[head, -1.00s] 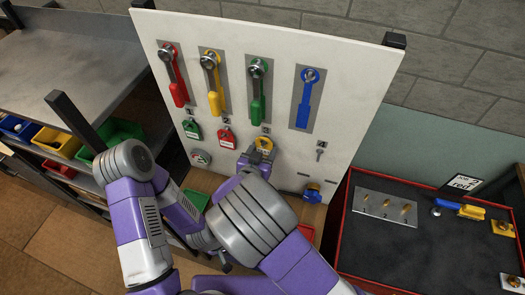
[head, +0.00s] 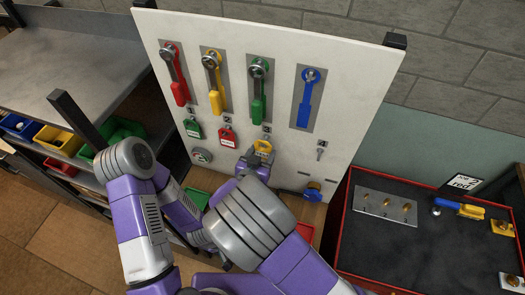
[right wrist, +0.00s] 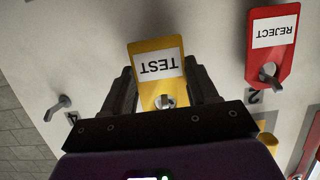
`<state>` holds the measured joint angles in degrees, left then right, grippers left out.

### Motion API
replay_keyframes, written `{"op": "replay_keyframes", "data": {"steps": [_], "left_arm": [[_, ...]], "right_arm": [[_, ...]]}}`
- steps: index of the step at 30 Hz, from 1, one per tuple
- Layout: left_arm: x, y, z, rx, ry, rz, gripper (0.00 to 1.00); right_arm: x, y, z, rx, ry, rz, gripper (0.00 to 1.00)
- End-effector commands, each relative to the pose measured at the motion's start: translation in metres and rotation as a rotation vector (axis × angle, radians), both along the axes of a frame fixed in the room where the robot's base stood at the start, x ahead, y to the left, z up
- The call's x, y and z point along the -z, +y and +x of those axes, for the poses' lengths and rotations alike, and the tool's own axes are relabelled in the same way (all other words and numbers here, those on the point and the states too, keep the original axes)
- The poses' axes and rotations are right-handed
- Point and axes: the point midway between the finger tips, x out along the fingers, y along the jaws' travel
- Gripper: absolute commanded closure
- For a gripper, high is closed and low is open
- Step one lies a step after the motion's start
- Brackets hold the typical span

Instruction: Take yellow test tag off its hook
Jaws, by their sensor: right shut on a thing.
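The yellow test tag (head: 263,147) hangs at the board's hook numbered 3. In the right wrist view the tag (right wrist: 155,52) shows its white TEST label upside down, and a metal hook end (right wrist: 165,101) shows at its hole. My right gripper (head: 254,160) is at the tag, its two dark fingers (right wrist: 162,85) on either side of the tag's edges, shut on it. My forearm hides part of the gripper in the head view. My left gripper does not show.
The white board (head: 345,60) carries red, yellow, green and blue handles above. A red REJECT tag (right wrist: 272,45) hangs close beside the yellow one, with a green tag (head: 193,128) beyond it. A bare hook (head: 320,153) is on the right. A black-lined red tray (head: 400,232) stands right.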

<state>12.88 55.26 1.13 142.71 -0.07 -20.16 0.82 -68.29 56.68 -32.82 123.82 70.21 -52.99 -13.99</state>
Motion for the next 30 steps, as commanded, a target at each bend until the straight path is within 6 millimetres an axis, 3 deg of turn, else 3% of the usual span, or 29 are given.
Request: {"op": "replay_keyframes", "data": {"steps": [30], "left_arm": [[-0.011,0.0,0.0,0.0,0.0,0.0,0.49]], "right_arm": [[-0.002,0.013,-0.039,0.0,0.0,0.0,0.7]]}}
